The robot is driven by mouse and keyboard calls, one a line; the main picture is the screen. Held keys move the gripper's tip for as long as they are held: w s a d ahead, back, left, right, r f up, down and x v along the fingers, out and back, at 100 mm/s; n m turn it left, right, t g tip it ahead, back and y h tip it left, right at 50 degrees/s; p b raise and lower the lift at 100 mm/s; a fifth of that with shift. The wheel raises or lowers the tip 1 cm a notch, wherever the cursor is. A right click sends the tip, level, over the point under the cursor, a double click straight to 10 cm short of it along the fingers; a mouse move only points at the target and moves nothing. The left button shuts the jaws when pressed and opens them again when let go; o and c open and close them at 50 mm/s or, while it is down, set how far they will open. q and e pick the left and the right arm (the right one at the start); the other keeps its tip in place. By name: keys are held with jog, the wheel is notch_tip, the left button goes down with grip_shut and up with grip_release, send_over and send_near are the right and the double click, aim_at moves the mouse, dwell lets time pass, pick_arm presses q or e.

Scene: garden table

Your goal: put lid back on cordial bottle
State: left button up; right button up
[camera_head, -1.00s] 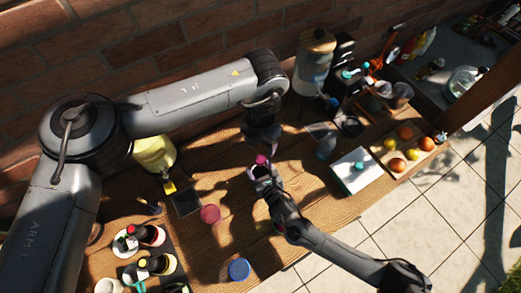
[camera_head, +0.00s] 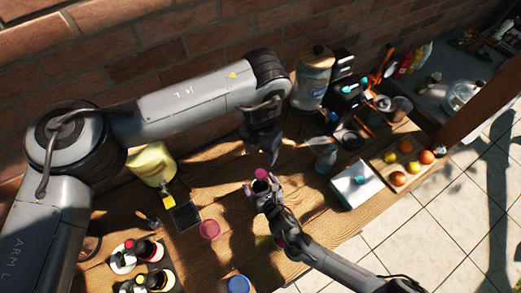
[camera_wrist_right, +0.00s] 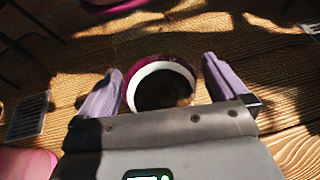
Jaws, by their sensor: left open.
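My right gripper (camera_head: 263,186) has its fingers either side of a round, dark-centred piece (camera_wrist_right: 162,85) with a magenta and white rim in the right wrist view. I take this as the cordial bottle's mouth; whether the fingers press on it is unclear. A small pink piece (camera_head: 261,174), probably the lid, shows just beyond these fingers in the head view. A cut-off magenta edge (camera_wrist_right: 108,4) shows at the top of the wrist view. I cannot tell whether the lid touches the bottle. My left gripper (camera_head: 272,158) is open, just beyond and right of the pink piece.
A pink cup (camera_head: 210,229) and a black square (camera_head: 185,216) are to the left. A blue lid-like disc (camera_head: 239,285) is near the front edge. A yellow container (camera_head: 150,163) stands near the wall. A clear tumbler (camera_head: 325,157) and a white box (camera_head: 350,193) are to the right.

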jog(key=v, duration=1.1)
jog(key=shift+w+r, duration=0.1)
dwell(0.4)
